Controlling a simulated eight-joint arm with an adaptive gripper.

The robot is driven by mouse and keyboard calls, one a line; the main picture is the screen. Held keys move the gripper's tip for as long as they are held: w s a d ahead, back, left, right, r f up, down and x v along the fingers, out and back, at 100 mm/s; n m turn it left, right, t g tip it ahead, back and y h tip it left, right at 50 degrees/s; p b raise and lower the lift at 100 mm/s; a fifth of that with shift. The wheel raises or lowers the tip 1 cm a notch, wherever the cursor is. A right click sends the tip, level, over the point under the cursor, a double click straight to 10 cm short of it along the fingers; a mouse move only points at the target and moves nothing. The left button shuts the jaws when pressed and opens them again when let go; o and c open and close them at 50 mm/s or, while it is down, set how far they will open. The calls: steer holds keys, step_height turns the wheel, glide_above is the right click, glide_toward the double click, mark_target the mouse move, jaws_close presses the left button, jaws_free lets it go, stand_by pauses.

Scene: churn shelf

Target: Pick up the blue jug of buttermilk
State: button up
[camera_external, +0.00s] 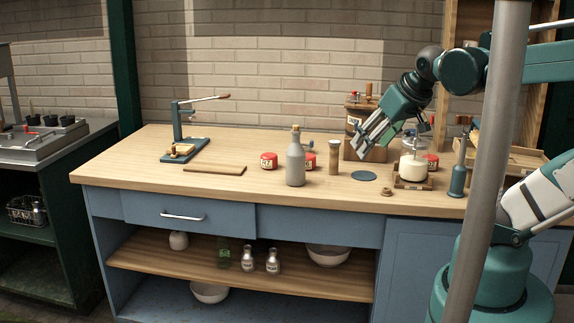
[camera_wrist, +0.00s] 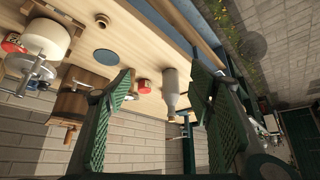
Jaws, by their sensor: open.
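A blue, narrow-necked vessel (camera_external: 459,174) stands upright on the worktop at the right, close beside the grey pole; it is the only jug-like blue thing I see. I cannot read a label on it or make it out in the wrist view. A grey corked bottle (camera_external: 296,163) stands near the middle of the worktop. In the wrist view the bottle (camera_wrist: 171,92) appears between my fingers, well beyond them. My gripper (camera_external: 373,140) is open and empty, above the worktop in front of the wooden box. Its two green pads (camera_wrist: 160,95) are spread wide.
A glass churn (camera_external: 413,168) with white contents stands left of the blue vessel. A wooden cylinder (camera_external: 334,158), a dark disc (camera_external: 363,176), red tins (camera_external: 268,161) and a wooden box (camera_external: 366,152) are nearby. A press (camera_external: 179,130) stands at the left.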

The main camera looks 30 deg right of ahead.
steer(key=w+d+r+m+g+h+p, duration=0.1)
steer(key=w+d+r+m+g+p, duration=0.3)
steer(key=w+d+r, duration=1.05)
steer(key=w+d+r+m+p, duration=0.1)
steer(key=w+d+m+p, duration=0.4)
steer(key=w+d, duration=1.15)
steer(key=w+d+f+m+g+p, duration=0.15)
steer(key=d+f, duration=0.25)
steer(key=d, duration=0.5)
steer(key=w+d+f+m+g+y+p, duration=0.1)
steer(key=d+f+m, duration=0.2)
steer(key=d, duration=0.7)
steer(key=w+d+f+m+g+p, duration=0.15)
steer(key=d+f, duration=0.25)
steer(key=d, duration=0.5)
step_height(320, 180, down, 15)
steer(key=shift+s+t+b, duration=0.15)
steer(key=shift+t+b, duration=0.25)
